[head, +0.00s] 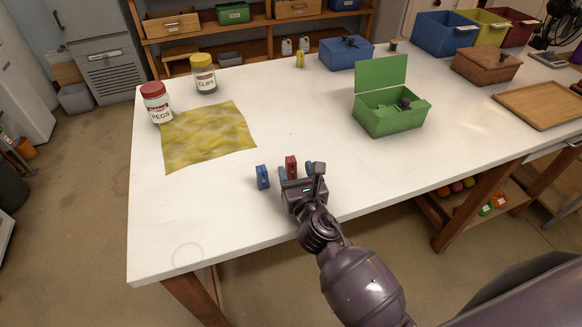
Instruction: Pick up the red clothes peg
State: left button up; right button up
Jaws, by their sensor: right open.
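The red clothes peg (291,166) stands on the white table, partly hidden behind my right gripper. A blue peg (262,177) stands to its left, and another blue piece (283,174) shows between them, mostly hidden by the gripper. My right gripper (303,178) is open, low over the table, just in front of the red peg and a little to its right. I cannot tell whether it touches the peg. I see nothing between its fingers. My left gripper is not in view.
A yellow cloth (208,136), a PEGS jar (157,103) and a CLIPS jar (204,74) are at the left of the table (200,220). An open green box (391,115), a blue box (346,53) and a wooden board (541,105) are to the right. The front left is clear.

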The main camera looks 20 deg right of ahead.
aim_at(292, 165)
jog(key=shift+w+r, duration=0.15)
jog(key=shift+w, duration=2.5)
jog(key=shift+c, duration=0.3)
jog(key=c, duration=0.9)
